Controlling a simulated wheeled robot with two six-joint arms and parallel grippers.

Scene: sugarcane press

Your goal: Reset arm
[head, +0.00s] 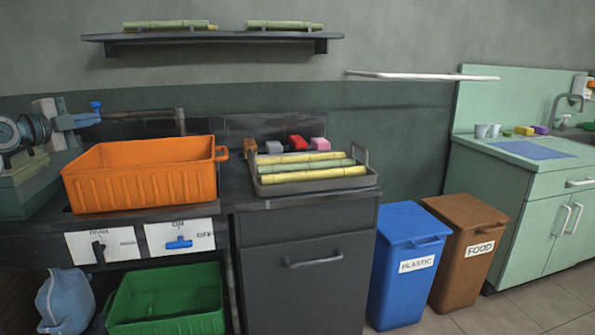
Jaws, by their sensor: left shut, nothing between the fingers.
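My left gripper (88,120) is in the head view at the far left, on my arm coming in from the left edge. It is shut, with nothing between its fingers. It is above and behind the left end of an orange crate (140,180) on the dark counter. A blue handle (96,104) shows close by its fingertips; I cannot tell whether they touch. My right gripper is not in view.
A grey tray (318,185) of cane pieces sits right of the crate. Below are a switch panel with a blue switch (179,243) and a green crate (165,305). A blue bin (405,270) and a brown bin (465,255) stand right. Free floor shows at bottom right.

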